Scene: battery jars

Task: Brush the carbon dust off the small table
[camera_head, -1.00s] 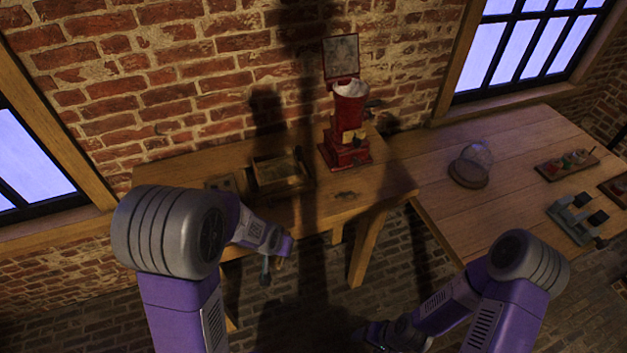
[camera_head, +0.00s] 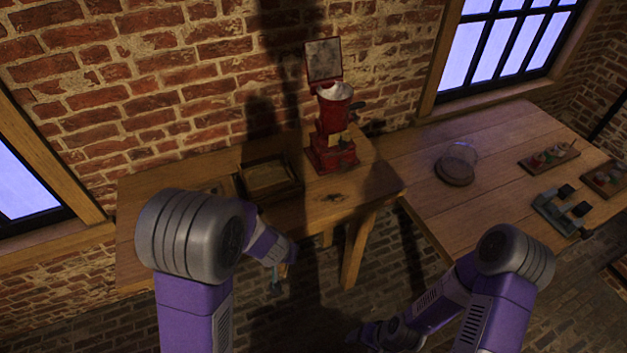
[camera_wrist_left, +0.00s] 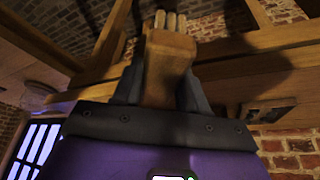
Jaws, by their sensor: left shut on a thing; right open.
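The small wooden table (camera_head: 375,188) stands against the brick wall. A small dark patch (camera_head: 333,197) lies on its top near the front right; I cannot tell whether it is carbon dust or a wood mark. My left gripper (camera_head: 281,275) is just in front of and below the table's front edge, partly hidden by my arm. In the left wrist view it is shut on a tan wooden piece (camera_wrist_left: 168,65) with pale finger-like tips, which looks like a brush. My right gripper (camera_head: 366,335) is open, low at the bottom of the head view, dark and apart from the tables.
A red grinder (camera_head: 332,135) and a shallow wooden tray (camera_head: 270,193) stand on the small table. The larger table (camera_head: 420,160) at right holds a glass dome (camera_head: 457,165), a rack of coloured pieces (camera_head: 548,158) and a dark metal device (camera_head: 560,210).

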